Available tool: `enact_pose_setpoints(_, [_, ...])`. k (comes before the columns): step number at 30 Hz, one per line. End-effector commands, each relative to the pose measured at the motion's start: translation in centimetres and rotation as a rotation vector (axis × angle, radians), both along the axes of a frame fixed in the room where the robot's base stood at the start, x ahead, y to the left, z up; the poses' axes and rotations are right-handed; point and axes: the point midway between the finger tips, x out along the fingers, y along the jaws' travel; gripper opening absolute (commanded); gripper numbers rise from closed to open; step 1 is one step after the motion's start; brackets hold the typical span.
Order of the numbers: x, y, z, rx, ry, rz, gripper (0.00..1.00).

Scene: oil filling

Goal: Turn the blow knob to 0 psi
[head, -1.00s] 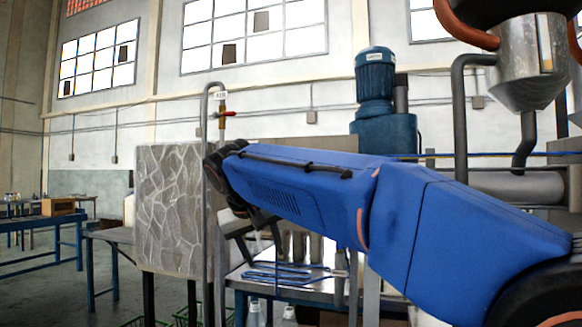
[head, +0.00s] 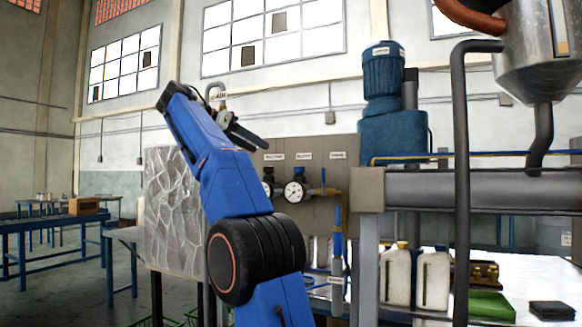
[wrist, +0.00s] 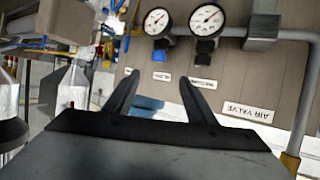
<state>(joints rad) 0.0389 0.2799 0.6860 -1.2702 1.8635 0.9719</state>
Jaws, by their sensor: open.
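The gauge reading is too small to tell. My gripper (wrist: 159,80) is open and empty. Its two fingers point toward the panel, with the blow label between their tips and the knob beyond. In the head view my gripper (head: 246,132) is above and left of the blow gauge.
An air valve label (wrist: 248,110) and a grey pipe (wrist: 262,32) are at the right.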

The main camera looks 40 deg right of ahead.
Motion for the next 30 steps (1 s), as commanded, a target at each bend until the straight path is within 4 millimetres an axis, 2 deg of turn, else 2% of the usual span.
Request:
enact_pose_setpoints(7, [0.0,-0.4,0.6,-0.025,-0.05,-0.067,0.51])
enact_pose_setpoints(11, [-0.3,-1.6,0.2,-0.024,-0.049,-0.066,0.51])
enact_pose_setpoints(30, [-1.9,-11.7,-4.2,-0.023,-0.048,-0.065,0.51])
